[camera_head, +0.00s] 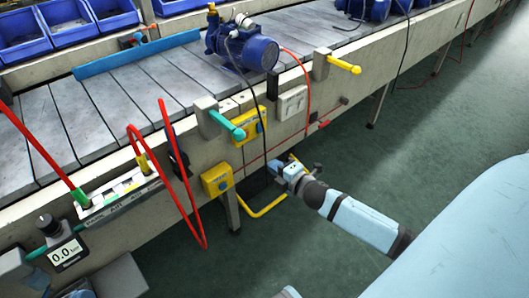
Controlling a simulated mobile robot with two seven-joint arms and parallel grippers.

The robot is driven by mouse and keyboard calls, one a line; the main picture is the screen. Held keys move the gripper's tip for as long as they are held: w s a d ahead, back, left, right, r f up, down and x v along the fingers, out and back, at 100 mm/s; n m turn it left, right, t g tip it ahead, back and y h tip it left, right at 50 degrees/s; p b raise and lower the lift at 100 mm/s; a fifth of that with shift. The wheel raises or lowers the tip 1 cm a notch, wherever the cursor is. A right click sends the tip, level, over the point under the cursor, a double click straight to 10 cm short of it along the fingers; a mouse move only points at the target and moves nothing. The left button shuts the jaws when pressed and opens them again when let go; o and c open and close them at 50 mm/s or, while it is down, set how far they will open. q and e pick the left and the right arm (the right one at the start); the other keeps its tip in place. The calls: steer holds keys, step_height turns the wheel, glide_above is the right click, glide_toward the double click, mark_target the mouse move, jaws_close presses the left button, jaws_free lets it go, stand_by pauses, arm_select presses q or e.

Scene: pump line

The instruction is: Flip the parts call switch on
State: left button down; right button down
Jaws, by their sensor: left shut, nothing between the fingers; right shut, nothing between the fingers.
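I cannot tell for sure which fitting is the parts call switch, as the labels are too small to read. A white switch-like box (292,102) sits on the conveyor's side rail. Two yellow boxes are left of it, an upper one (249,127) and a lower one (216,181). My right gripper (277,168) is shut and empty in front of the conveyor's side, below the white box and right of the lower yellow box. It appears apart from both. My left gripper is not visible.
A blue pump (242,45) stands on the slatted conveyor (110,105). Teal (228,125) and yellow (343,64) handles stick out from the rail.

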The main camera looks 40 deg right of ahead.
arm_select(q)
steer(key=shift+s+a+f, duration=0.1)
steer(key=shift+a+f, duration=0.05)
steer(key=shift+f, duration=0.6)
arm_select(e)
steer(key=shift+s+d+f, duration=0.1)
steer(key=shift+s+f, duration=0.05)
steer(key=shift+s, duration=0.45)
steer(key=shift+s+f, duration=0.1)
steer(key=shift+s, duration=0.5)
arm_select(q)
steer(key=shift+r, duration=0.25)
